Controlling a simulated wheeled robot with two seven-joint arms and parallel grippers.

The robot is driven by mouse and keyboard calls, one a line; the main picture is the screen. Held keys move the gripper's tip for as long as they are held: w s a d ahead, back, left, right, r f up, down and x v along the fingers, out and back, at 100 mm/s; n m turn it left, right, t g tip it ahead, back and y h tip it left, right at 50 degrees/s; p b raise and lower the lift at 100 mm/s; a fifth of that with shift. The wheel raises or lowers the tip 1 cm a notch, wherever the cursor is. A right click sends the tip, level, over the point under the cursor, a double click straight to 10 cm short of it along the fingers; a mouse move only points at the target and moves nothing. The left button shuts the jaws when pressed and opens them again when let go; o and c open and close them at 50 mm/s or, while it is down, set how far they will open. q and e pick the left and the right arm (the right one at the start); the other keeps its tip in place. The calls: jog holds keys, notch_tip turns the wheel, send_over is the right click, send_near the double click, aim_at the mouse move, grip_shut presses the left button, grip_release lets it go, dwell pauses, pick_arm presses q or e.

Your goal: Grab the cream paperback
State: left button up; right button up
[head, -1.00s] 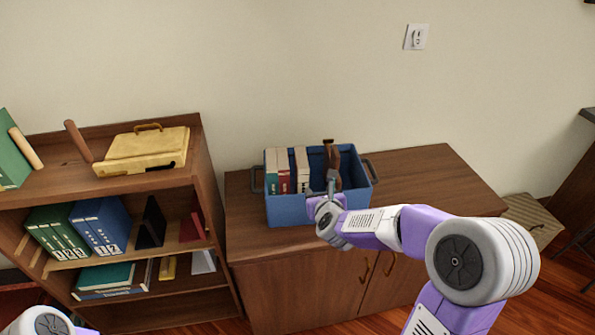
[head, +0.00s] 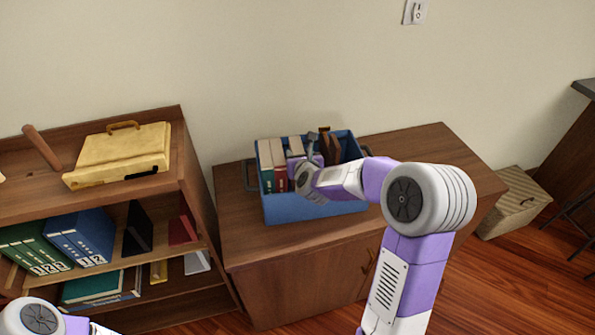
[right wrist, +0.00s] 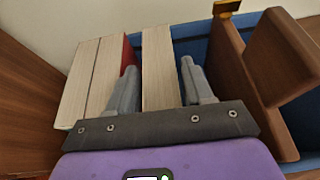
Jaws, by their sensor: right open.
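The cream paperback (head: 295,147) stands upright in the blue bin (head: 300,213), to the right of a red book (head: 279,172) and a green book (head: 265,172). My right gripper (head: 312,148) is over the bin, its body hiding much of the paperback's front. In the right wrist view, the open right gripper (right wrist: 160,85) has one finger on each side of the paperback (right wrist: 159,62), with a gap showing beside the right finger. The left finger lies between it and the red book (right wrist: 126,58). My left gripper is out of view.
Brown wooden pieces (right wrist: 240,70) stand in the bin to the right. The bin sits on a wooden cabinet (head: 415,160). A bookshelf (head: 190,180) with several binders and a yellow case (head: 120,155) is at left. The cabinet top is clear right of the bin.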

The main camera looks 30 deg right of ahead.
jog(key=shift+w+d+f, duration=0.2)
jog(key=shift+w+d, duration=0.05)
jog(key=shift+w, duration=0.35)
grip_shut()
dwell(0.7)
jog(key=shift+r, duration=0.1)
dwell(0.4)
